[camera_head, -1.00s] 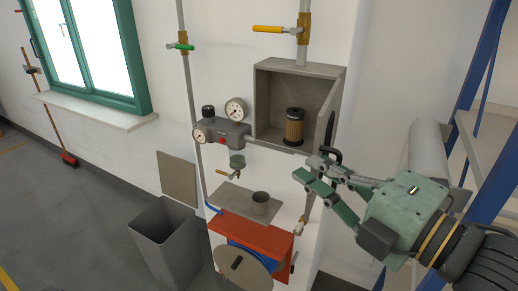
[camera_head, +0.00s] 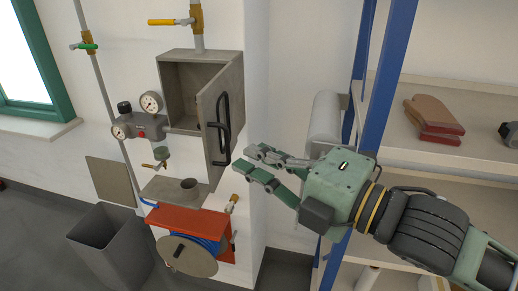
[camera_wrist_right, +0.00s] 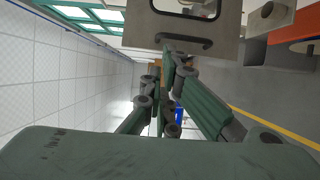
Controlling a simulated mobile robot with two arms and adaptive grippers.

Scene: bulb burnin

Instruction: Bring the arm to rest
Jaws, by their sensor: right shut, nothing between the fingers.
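My right gripper (camera_head: 246,160) is shut and empty. It points left and stands just right of the grey cabinet's door (camera_head: 212,125), apart from its black handle (camera_head: 223,125) in the head view. The door stands partly open and hides the right part of the cabinet (camera_head: 185,85). In the right wrist view my gripper's fingers (camera_wrist_right: 170,60) reach up toward the door's handle (camera_wrist_right: 180,42), which shows at the top. My left gripper is not in view.
Blue-framed shelving (camera_head: 375,80) stands close on the right, behind my right arm. A white roll (camera_head: 325,115) is near my gripper. Gauges (camera_head: 151,102), an orange hose-reel housing (camera_head: 188,220) and a grey bin (camera_head: 105,240) are on the left. A valve (camera_head: 232,203) sits below my gripper.

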